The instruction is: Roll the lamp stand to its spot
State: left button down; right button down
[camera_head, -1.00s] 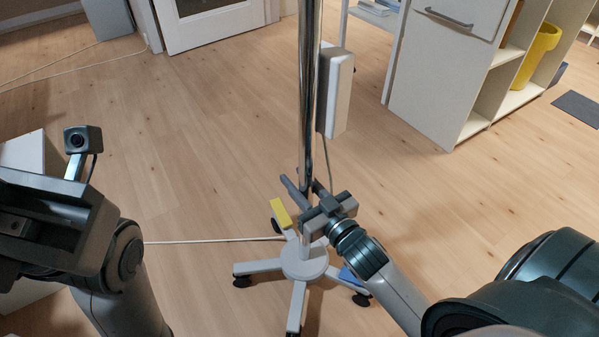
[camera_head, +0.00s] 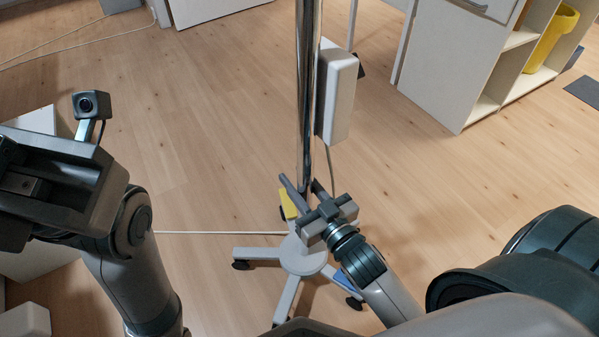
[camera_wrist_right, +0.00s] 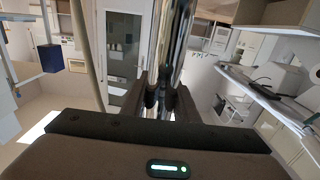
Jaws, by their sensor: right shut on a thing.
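The lamp stand has an upright chrome pole (camera_head: 309,95) and a grey wheeled star base (camera_head: 302,259) on the wood floor. A white box (camera_head: 337,97) is fixed to the pole, with a cable hanging from it. My right gripper (camera_head: 303,192) is shut on the pole low down, just above the base. In the right wrist view the pole (camera_wrist_right: 176,50) stands between the two fingers (camera_wrist_right: 165,100). A yellow piece (camera_head: 288,204) and a blue piece (camera_head: 345,281) show at the base. My left arm is at the left, and its fingertips are not in view.
A white shelf unit (camera_head: 445,75) with a yellow bin (camera_head: 552,40) stands at the right back. A thin white cord (camera_head: 215,232) runs along the floor left of the base. A dark mat (camera_head: 585,92) lies at the far right. The floor behind the stand is clear.

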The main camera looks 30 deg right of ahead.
dwell(0.4)
jog(key=s+a, duration=0.1)
jog(key=s+a+p, duration=0.1)
jog(key=s, duration=0.1)
jog(key=shift+s+a, duration=0.15)
jog(key=shift+a, duration=0.2)
jog(key=c, duration=1.3)
grip_release()
